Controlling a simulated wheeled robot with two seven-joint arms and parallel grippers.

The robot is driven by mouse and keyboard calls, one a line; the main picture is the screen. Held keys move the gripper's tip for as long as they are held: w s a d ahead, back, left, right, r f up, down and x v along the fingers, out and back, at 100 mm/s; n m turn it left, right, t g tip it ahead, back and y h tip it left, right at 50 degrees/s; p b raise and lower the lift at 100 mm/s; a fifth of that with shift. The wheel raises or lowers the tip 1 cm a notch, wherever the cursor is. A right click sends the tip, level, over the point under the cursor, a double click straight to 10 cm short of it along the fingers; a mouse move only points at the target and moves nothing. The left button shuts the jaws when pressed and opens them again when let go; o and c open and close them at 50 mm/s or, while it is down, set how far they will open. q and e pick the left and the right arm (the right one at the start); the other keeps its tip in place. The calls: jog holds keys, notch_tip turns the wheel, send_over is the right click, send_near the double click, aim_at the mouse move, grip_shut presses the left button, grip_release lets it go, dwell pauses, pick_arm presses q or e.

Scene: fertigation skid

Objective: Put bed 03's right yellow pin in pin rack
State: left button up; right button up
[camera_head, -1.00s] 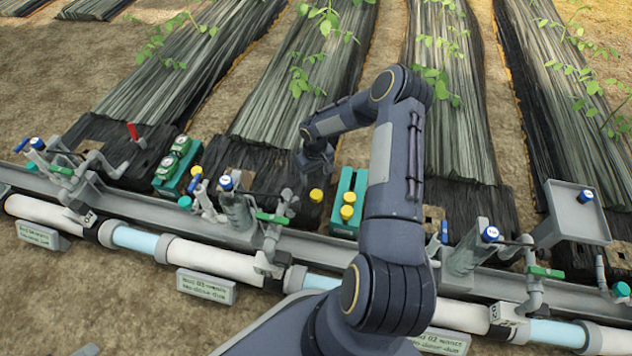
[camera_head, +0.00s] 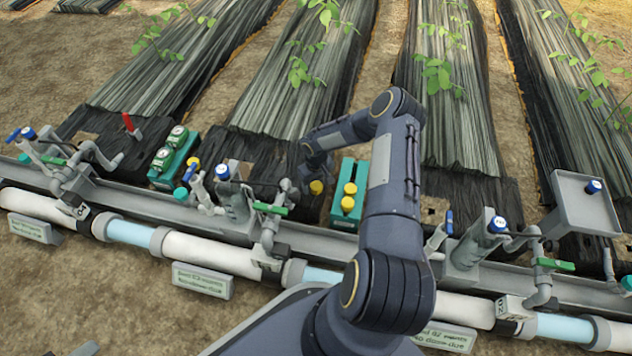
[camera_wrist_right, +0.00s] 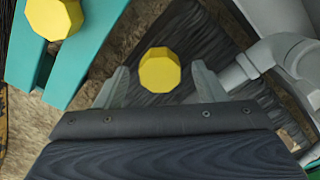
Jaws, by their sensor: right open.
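A yellow pin (camera_head: 316,187) with a faceted head is on the dark ground sheet just left of the teal rack. My right gripper (camera_head: 315,175) is directly over it, pointing down. In the right wrist view the same pin (camera_wrist_right: 160,70) shows between the two open fingers (camera_wrist_right: 160,88), with a gap on each side; I cannot tell its depth relative to the fingertips. The teal pin rack (camera_head: 336,213) holds two yellow pins (camera_head: 348,203); its edge (camera_wrist_right: 20,62) and one pin (camera_wrist_right: 57,17) also show in the right wrist view. My left gripper is out of view.
Grey pipework (camera_wrist_right: 285,55) stands close to the right finger in the wrist view. A valve with a green handle (camera_head: 270,208) is left of the pin. A grey tray (camera_head: 575,200) stands right.

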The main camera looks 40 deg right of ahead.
aim_at(316, 185)
jog(key=c, duration=1)
jog(key=shift+r+p, duration=1.85)
jog(key=shift+r, duration=1.3)
jog(key=shift+c, duration=0.2)
notch_tip(316, 185, up, 21)
jog(key=p, duration=1.3)
